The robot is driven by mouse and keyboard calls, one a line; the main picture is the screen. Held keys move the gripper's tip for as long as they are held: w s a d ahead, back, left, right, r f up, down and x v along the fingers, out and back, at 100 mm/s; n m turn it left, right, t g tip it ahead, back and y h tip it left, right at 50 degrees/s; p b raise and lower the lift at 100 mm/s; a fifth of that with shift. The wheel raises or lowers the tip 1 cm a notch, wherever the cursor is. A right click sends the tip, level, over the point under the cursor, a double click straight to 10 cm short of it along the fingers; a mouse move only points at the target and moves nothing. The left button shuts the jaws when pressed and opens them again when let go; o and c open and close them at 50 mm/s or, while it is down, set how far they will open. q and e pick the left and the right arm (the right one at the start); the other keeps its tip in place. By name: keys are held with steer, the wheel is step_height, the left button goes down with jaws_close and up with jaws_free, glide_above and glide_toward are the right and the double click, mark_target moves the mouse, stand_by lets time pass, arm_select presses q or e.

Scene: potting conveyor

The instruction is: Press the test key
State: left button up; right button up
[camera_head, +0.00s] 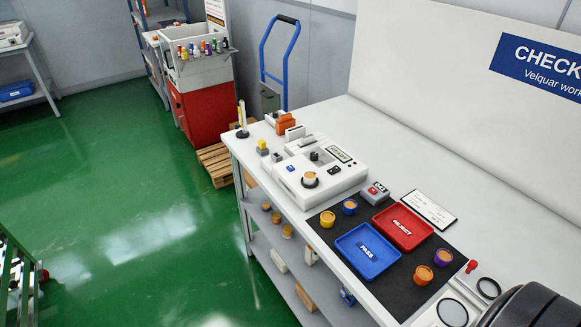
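A white tester (347,181) with a small display (340,154) stands on the bench. An orange-topped pot (311,177) sits at its front. A blue key or label (291,168) shows on its left part and a small dark key (334,170) right of the pot. Their markings are too small to read, so I cannot tell which is the test key. Neither of my grippers is in view.
A black mat (411,284) holds a blue PASS tray (367,251), a red REJECT tray (403,227) and several small pots. A dark rounded body (535,308) covers the bottom right corner.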

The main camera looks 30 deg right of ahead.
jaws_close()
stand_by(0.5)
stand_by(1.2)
